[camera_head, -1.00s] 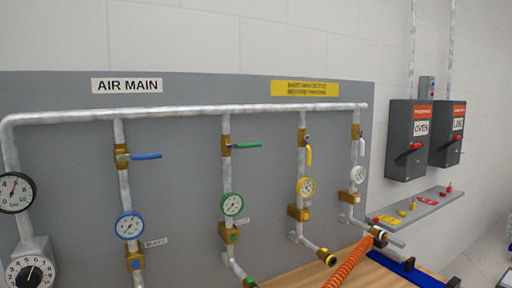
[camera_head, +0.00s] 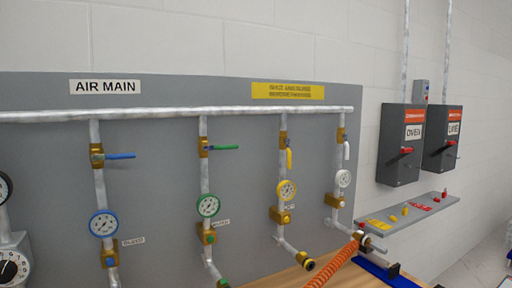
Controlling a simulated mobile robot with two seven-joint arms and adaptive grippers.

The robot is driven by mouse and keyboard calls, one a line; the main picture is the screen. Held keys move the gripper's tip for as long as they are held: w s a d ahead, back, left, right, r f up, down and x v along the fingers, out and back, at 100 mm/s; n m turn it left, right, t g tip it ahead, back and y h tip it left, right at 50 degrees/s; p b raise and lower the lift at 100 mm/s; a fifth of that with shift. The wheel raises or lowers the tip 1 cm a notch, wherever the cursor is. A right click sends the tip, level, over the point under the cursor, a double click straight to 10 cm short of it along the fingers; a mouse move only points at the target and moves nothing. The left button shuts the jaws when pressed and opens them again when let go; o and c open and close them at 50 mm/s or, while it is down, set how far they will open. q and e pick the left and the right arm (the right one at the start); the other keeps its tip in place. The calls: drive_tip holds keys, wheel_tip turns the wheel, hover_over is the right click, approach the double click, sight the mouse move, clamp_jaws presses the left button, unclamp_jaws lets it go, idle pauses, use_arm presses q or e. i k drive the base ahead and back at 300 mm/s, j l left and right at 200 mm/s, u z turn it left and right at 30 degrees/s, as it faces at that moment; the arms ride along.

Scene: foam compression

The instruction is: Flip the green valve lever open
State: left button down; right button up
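The green valve lever (camera_head: 226,148) is on the second vertical pipe from the left. It lies horizontal, pointing right, across the pipe from its brass valve body (camera_head: 203,147). A green-rimmed gauge (camera_head: 208,206) sits below it on the same pipe. Neither of my grippers shows in the head view.
A blue lever (camera_head: 120,156) to the left is also horizontal. A yellow lever (camera_head: 289,158) and a white lever (camera_head: 346,150) to the right hang down. An orange coiled hose (camera_head: 333,264) rises from the wooden bench (camera_head: 285,279). Two grey switch boxes (camera_head: 400,145) hang on the right wall.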

sight(228, 147)
drive_tip(key=l, duration=1.95)
